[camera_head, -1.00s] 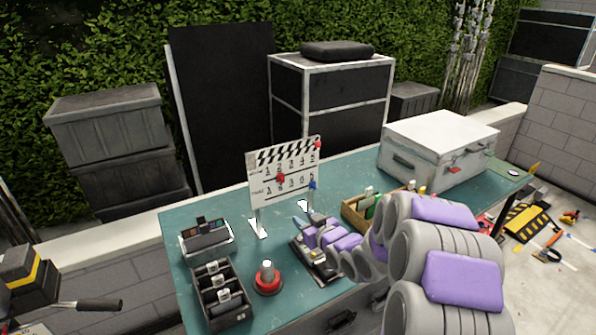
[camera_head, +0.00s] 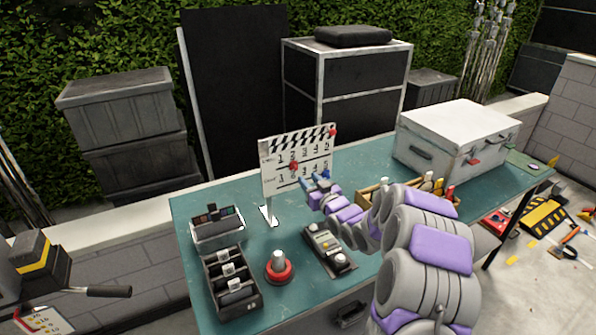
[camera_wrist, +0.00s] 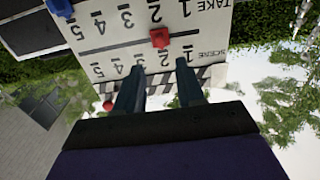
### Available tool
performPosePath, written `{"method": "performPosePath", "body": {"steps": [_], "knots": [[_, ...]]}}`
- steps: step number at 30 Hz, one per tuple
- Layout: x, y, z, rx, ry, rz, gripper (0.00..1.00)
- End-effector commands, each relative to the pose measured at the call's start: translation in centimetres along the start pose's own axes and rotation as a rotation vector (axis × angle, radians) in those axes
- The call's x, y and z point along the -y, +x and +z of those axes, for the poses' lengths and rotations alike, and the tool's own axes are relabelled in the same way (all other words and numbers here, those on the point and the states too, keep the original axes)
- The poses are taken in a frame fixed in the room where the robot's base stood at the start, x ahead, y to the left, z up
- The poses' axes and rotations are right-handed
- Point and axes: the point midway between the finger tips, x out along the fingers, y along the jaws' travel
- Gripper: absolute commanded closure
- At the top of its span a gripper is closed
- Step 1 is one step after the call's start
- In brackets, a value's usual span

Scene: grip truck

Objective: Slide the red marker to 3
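The white clapperboard (camera_head: 297,160) stands upright on the teal table. It shows upside down in the wrist view (camera_wrist: 222,20), with numbered SCENE and TAKE rows. The red marker (camera_head: 293,166) sits on the line between the rows; in the wrist view the red marker (camera_wrist: 159,37) is at about the 2. A blue marker (camera_wrist: 60,8) shows near the TAKE 5. My gripper (camera_head: 315,180) is in front of the board's lower part. In the wrist view my gripper (camera_wrist: 158,73) is open and empty, its fingers pointing at the board below the red marker in the picture.
A red knob (camera_head: 333,132) is at the board's upper right corner. A red button (camera_head: 279,267), a black control box (camera_head: 328,247) and a black tray (camera_head: 230,280) stand in front. A wooden box (camera_head: 372,192) and white case (camera_head: 457,138) are to the right.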

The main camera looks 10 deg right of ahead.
Motion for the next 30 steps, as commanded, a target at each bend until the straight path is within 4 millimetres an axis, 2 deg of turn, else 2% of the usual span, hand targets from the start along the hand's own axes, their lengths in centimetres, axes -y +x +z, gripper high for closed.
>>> {"method": "performPosePath", "body": {"steps": [6,15,21,30], "knots": [[0.1,3.4,0.2,0.000,-0.001,-0.003,0.62],[0.1,6.9,0.2,0.000,-0.001,-0.002,0.62],[0.0,8.1,0.2,0.003,0.000,0.000,0.62],[0.1,8.3,0.1,0.003,0.002,0.000,0.62]]}}
